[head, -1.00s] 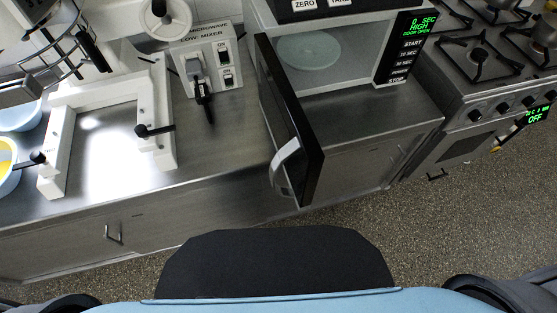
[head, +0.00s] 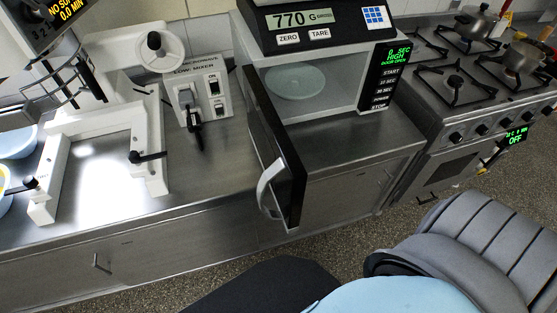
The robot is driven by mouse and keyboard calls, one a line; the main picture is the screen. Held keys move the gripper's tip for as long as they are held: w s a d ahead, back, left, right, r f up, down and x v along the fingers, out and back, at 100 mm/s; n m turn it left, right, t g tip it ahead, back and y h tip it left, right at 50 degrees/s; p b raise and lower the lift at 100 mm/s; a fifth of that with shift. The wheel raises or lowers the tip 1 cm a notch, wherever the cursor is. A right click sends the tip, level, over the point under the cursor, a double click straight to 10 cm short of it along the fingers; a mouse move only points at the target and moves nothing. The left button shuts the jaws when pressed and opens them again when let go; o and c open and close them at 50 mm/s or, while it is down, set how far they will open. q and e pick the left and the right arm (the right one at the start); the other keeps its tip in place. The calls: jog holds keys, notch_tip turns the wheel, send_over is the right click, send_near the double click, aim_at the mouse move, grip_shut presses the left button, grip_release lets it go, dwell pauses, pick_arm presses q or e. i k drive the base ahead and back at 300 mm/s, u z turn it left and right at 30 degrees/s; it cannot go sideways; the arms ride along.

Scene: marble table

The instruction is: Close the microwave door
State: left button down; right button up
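The microwave (head: 365,113) stands on the steel counter with its front open and a round glass plate (head: 295,83) inside. Its display (head: 398,53) reads 0 SEC, HIGH, DOOR OPEN. The black door (head: 287,165) is hinged on the left of the opening and swung wide out toward me, past the counter's front edge. A pale curved handle (head: 267,190) is on the door's left-facing side near its free end. Neither of my grippers shows in the head view.
A scale (head: 330,22) reading 770 sits on top of the microwave. A mixer box (head: 203,97) and a white frame (head: 52,170) stand on the counter to the left. A stove (head: 480,110) with pots is at the right.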

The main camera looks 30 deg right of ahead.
aim_at(285, 175)
jog(key=k, duration=0.7)
jog(key=z, duration=0.95)
jog(key=i, duration=0.5)
jog(key=z, duration=0.05)
